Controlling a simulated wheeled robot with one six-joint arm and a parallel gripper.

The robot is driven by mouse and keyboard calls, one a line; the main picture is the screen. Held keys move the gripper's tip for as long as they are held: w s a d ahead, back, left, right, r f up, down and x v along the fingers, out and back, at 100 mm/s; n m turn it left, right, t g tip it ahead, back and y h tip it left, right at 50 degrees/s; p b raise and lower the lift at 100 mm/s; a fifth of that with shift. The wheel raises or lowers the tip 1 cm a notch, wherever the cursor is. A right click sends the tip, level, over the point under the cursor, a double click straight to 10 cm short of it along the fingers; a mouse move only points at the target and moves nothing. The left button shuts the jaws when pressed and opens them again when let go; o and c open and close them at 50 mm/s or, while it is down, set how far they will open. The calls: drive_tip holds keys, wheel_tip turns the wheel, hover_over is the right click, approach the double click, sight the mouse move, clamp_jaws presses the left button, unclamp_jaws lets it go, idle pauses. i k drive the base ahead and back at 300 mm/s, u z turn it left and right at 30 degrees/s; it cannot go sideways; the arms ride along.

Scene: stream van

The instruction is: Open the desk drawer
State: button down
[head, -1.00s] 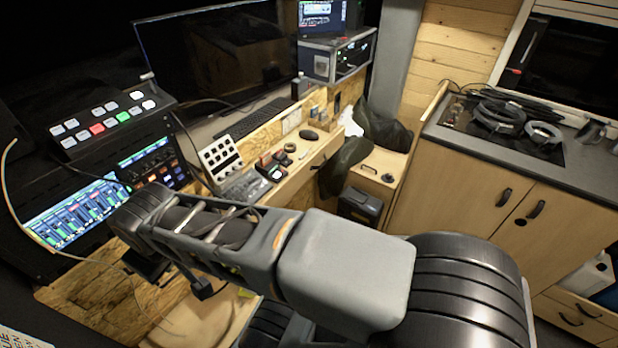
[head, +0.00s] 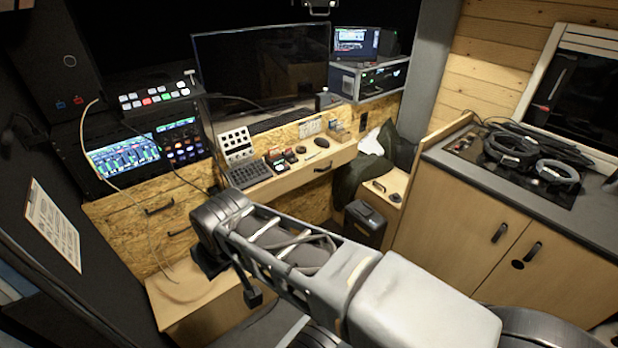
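The desk (head: 262,190) is a pale wood ledge below the large monitor. Its front has a drawer (head: 338,158) with a small dark handle (head: 323,168). The drawer front looks flush, so the drawer appears shut. My arm reaches from the lower right across the front, its far end left of and below the desk handle, with a clear gap between them. My gripper's fingers cannot be made out; they seem hidden behind or under the arm's end.
More dark handles (head: 158,207) sit on the chipboard front at left. A black bin (head: 364,224) stands below the desk's right end, beside a dark jacket (head: 357,177). A cabinet (head: 470,222) with cables on top fills the right. A mixer, keypads and cables crowd the desk.

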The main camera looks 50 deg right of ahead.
sight(261, 194)
drive_tip(key=z, duration=0.45)
drive_tip(key=i, duration=0.9)
drive_tip(key=z, duration=1.3)
drive_tip(key=i, duration=0.25)
drive_tip(key=z, duration=0.1)
drive_tip(key=k, duration=1.7)
drive_tip(key=z, duration=0.8)
drive_tip(key=i, duration=1.75)
drive_tip(key=u, duration=1)
drive_tip(key=i, duration=0.6)
drive_tip(key=u, duration=0.45)
